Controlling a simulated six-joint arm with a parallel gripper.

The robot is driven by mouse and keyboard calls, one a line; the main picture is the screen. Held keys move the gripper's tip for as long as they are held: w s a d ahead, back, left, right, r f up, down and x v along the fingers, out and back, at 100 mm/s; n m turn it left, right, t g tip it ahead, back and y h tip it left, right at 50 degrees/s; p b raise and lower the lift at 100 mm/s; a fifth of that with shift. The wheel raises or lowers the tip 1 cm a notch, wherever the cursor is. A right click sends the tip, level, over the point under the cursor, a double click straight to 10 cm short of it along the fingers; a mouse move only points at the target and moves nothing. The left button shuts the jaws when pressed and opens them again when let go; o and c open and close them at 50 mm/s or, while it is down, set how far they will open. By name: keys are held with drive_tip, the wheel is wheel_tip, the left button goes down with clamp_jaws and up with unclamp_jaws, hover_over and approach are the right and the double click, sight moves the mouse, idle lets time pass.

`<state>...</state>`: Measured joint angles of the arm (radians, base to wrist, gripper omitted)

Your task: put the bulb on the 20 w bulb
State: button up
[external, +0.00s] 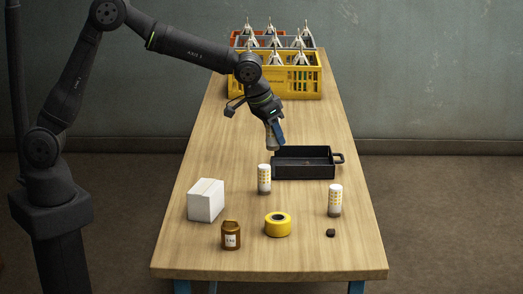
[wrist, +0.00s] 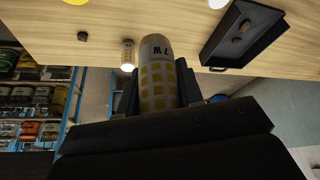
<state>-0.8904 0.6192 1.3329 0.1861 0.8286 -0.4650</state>
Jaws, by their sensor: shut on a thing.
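My gripper (external: 273,137) is shut on a bulb and holds it above the table, left of the black tray's near middle. In the wrist view the held bulb (wrist: 157,75) is a white cylinder with yellow squares and upside-down lettering that looks like "7 W". Two similar bulbs stand upright on the table: a left one (external: 264,176) and a right one (external: 335,197). The right one also shows in the wrist view (wrist: 128,54). Their wattage markings cannot be read, so I cannot tell which is the 20 W bulb.
The black tray (external: 277,171) holds small dark lumps. A white box (external: 206,200), a brown jar (external: 231,238), a yellow roll (external: 278,230) and a black lump (external: 330,233) lie nearer. Clear tabletop lies between crate and tray.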

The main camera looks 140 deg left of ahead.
drive_tip(key=s+d+r, duration=0.1)
drive_tip(key=s+d, duration=0.2)
hover_over(266, 166)
wheel_tip(266, 166, down, 6)
drive_tip(key=shift+f, duration=0.25)
drive_tip(key=shift+a+f, duration=0.1)
drive_tip(key=shift+f, duration=1.95)
drive_tip(key=shift+f, duration=0.15)
drive_tip(key=o, duration=1)
